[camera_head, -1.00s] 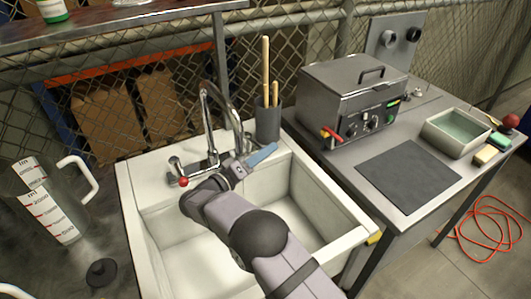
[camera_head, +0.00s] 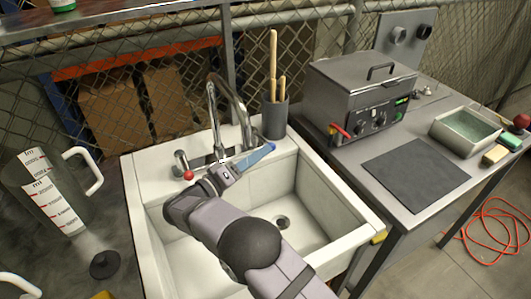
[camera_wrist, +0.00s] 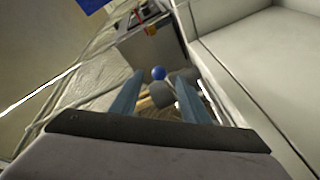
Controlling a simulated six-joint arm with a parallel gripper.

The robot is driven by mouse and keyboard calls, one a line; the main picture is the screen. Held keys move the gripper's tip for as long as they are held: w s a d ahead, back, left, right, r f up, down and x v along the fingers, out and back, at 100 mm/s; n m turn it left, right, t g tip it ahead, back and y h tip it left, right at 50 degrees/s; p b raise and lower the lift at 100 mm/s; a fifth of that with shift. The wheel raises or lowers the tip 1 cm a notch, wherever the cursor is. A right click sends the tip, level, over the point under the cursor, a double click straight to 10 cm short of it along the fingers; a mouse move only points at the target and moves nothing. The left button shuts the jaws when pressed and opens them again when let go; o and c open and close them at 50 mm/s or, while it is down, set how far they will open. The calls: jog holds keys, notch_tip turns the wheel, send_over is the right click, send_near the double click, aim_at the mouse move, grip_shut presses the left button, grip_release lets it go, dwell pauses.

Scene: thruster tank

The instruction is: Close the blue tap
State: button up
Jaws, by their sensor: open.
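The blue tap shows as a small blue ball (camera_wrist: 158,73) above a grey cylindrical part in the wrist view. In the head view its blue spot (camera_head: 272,146) shows at my fingertips, with the rest of the tap hidden behind my gripper. My gripper (camera_head: 268,149) is over the back right of the sink, with its pale blue fingers pointing up and right. In the wrist view my gripper (camera_wrist: 159,76) is open, and the blue ball appears between the two fingertips. I cannot tell whether they touch it.
The chrome spout (camera_head: 214,112) rises left of my gripper, with the red-ended tap (camera_head: 188,175) beside it. A dark cup (camera_head: 275,118) with wooden handles stands behind. The white sink basin (camera_head: 325,197) is empty, with room above it. A metal bath (camera_head: 355,95) stands right.

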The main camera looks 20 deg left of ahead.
jog(key=shift+v, duration=0.8)
